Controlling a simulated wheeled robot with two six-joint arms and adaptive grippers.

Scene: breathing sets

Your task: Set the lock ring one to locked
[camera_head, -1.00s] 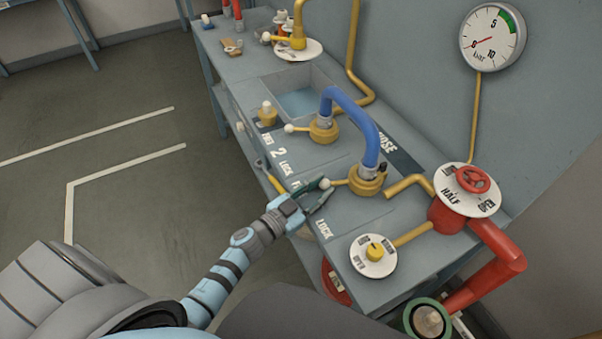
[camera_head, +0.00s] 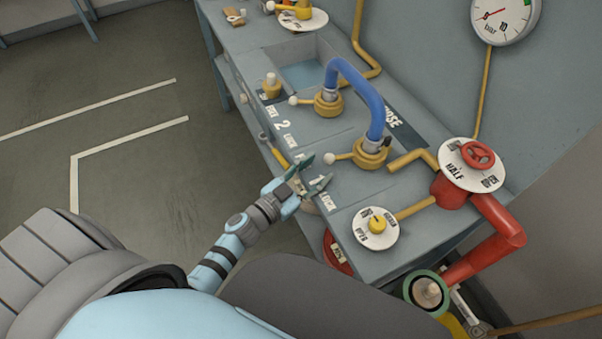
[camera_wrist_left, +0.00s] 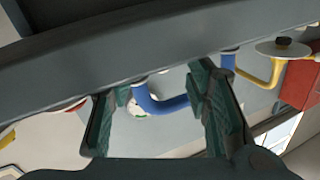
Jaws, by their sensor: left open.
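Lock ring one (camera_head: 371,156) is the yellow ring at the near end of the blue hose (camera_head: 349,82). Its short lever ends in a white ball (camera_head: 329,158) that points left in the head view, towards the bench's front edge. The bench (camera_head: 347,198) carries "1" and "LOCK" lettering near it. My left gripper (camera_head: 318,171) is open and empty, its fingertips just short of the ball and apart from it. In the left wrist view, the open fingers (camera_wrist_left: 155,85) frame the blue hose (camera_wrist_left: 165,106); the ball cannot be made out. My right gripper is not in view.
A second yellow ring (camera_head: 327,102) with its own ball lever sits at the hose's far end. A white dial with a yellow knob (camera_head: 377,225) and a red handwheel (camera_head: 477,155) stand nearer on the right. The floor left of the bench is clear.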

